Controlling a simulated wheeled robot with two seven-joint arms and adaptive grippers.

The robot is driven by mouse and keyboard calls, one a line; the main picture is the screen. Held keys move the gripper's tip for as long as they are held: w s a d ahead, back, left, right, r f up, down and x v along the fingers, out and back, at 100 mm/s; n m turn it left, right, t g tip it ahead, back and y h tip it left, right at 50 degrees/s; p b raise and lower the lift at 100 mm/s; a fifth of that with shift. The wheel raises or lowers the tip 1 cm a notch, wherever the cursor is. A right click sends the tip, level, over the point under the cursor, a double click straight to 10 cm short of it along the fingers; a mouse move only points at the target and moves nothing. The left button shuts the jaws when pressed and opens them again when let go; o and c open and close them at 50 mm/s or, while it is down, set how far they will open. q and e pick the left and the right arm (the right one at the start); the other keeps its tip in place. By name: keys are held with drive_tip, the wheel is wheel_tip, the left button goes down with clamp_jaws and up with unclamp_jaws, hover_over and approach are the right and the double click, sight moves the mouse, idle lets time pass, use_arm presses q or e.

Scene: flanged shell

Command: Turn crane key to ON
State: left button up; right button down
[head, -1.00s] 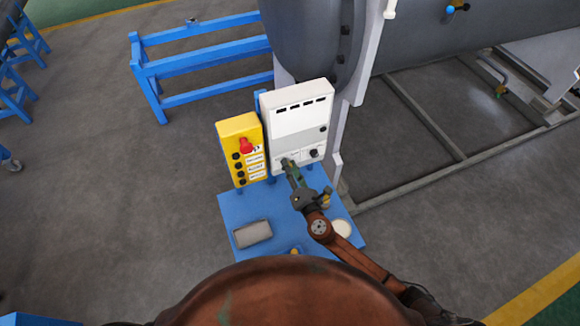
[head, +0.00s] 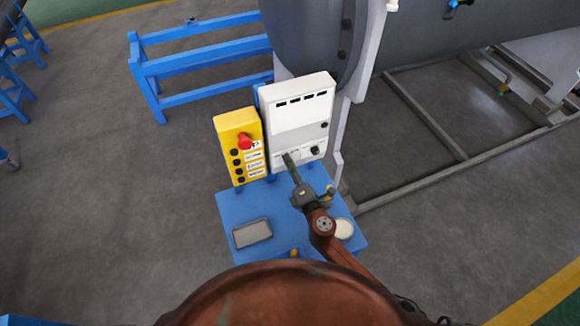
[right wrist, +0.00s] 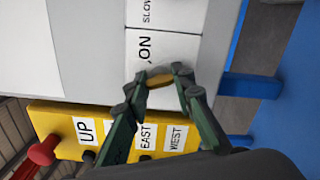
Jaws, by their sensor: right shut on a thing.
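The crane key (right wrist: 159,80) is a small brass-yellow piece at the white control panel (head: 303,105). In the right wrist view it sits beside a white label (right wrist: 146,48) reading ON. My right gripper (right wrist: 160,76) has its two dark green fingertips shut on the key, one on each side. In the head view my right gripper (head: 288,158) reaches the lower left part of the white panel, and hides the key there. How far the key is turned cannot be told. My left gripper is not in view.
A yellow control box (head: 238,146) with a red button (head: 244,141) and several dark buttons stands just left of the panel. The blue stand (head: 229,208) holds a grey tray (head: 252,233) and a round white item (head: 344,228). A large grey shell (head: 430,35) is behind.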

drive_tip(key=m+b, duration=0.1)
drive_tip(key=m, duration=0.2)
drive_tip(key=shift+f, duration=0.1)
drive_tip(key=m, duration=0.3)
drive_tip(key=shift+m, duration=0.3)
drive_tip(key=m, duration=0.3)
drive_tip(key=shift+m+p, duration=0.35)
drive_tip(key=shift+m, duration=1.25)
drive_tip(key=c, duration=1.6)
unclamp_jaws()
